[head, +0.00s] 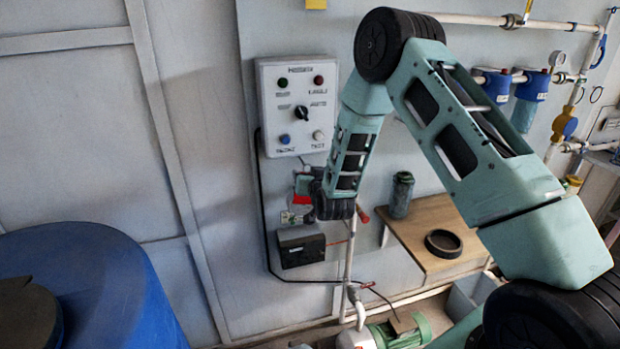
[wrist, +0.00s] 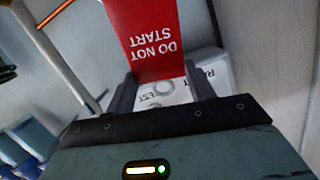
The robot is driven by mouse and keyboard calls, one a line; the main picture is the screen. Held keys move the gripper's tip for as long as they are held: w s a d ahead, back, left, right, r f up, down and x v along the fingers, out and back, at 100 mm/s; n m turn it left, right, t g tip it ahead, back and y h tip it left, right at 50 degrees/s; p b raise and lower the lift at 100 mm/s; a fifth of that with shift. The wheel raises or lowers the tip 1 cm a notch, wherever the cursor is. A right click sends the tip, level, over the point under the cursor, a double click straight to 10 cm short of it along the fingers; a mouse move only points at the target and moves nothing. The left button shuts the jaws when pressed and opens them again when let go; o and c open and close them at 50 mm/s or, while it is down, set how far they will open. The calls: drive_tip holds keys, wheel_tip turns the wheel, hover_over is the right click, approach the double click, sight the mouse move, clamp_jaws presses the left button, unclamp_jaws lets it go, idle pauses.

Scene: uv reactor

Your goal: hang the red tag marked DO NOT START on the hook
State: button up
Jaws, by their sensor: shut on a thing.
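The red tag (wrist: 155,40) with white lettering DO NOT START fills the top middle of the wrist view, its text upside down. My gripper (wrist: 162,88) is shut on the tag, whose near end sits between the two fingers. In the head view a small red part of the tag (head: 302,199) shows beside my gripper (head: 303,185), just below the control box on the wall. My arm hides part of that area. I cannot make out the hook in either view.
The grey control box (head: 299,140) with buttons and a knob is on the wall. A black box (head: 301,247) is mounted lower. A wooden shelf (head: 412,222) bears a bottle (head: 400,195) and a black ring (head: 443,243). A blue barrel (head: 110,285) stands left.

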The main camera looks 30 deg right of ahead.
drive_tip(key=shift+b+x, duration=0.95)
drive_tip(key=shift+x, duration=1.6)
drive_tip(key=shift+f, duration=0.1)
drive_tip(key=o, duration=1)
drive_tip(key=shift+o, duration=0.2)
drive_tip(key=shift+s, duration=0.1)
drive_tip(key=b+v, duration=0.6)
drive_tip(key=v, duration=1.1)
